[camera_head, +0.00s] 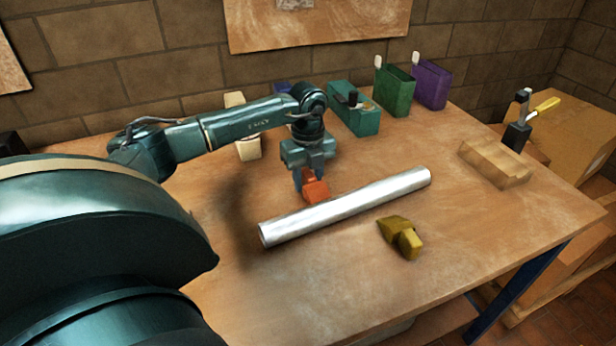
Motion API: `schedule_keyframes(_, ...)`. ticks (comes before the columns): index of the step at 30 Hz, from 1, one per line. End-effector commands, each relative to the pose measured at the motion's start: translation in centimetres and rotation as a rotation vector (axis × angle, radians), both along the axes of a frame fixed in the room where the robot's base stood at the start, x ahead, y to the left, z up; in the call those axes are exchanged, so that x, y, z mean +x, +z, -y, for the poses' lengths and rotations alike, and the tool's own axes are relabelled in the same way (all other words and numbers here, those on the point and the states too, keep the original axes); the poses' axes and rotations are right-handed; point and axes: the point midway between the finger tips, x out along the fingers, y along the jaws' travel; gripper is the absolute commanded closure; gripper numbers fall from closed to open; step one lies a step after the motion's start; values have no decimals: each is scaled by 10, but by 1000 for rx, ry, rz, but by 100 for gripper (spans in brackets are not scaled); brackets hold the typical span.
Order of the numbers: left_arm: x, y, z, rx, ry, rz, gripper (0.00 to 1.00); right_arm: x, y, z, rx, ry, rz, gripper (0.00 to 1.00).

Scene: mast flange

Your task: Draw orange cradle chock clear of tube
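The orange chock (316,191) lies on the workbench just behind the silver tube (345,206), very near or touching its far side. The tube lies slantwise across the bench. My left gripper (308,184) points down at the orange chock, with its fingers at the chock's top and back. I cannot tell whether the fingers are closed on it. A yellow chock (401,237) sits in front of the tube, to the right. My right gripper does not show.
Teal (354,115), green (394,88) and purple (430,84) holders stand along the back of the bench (330,290). A wooden block (495,162) and a yellow-handled tool (542,107) are at right. The front of the bench is clear.

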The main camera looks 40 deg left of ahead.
Motion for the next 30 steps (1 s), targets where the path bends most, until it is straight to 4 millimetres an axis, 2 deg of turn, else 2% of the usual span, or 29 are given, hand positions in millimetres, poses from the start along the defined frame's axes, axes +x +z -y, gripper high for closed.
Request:
schedule_keyframes(2,0,0,0,0,0,0,71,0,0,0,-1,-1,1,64)
schedule_keyframes(11,0,0,0,0,0,0,96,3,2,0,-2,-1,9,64)
schedule_keyframes(30,6,0,-14,0,1,0,97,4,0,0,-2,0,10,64)
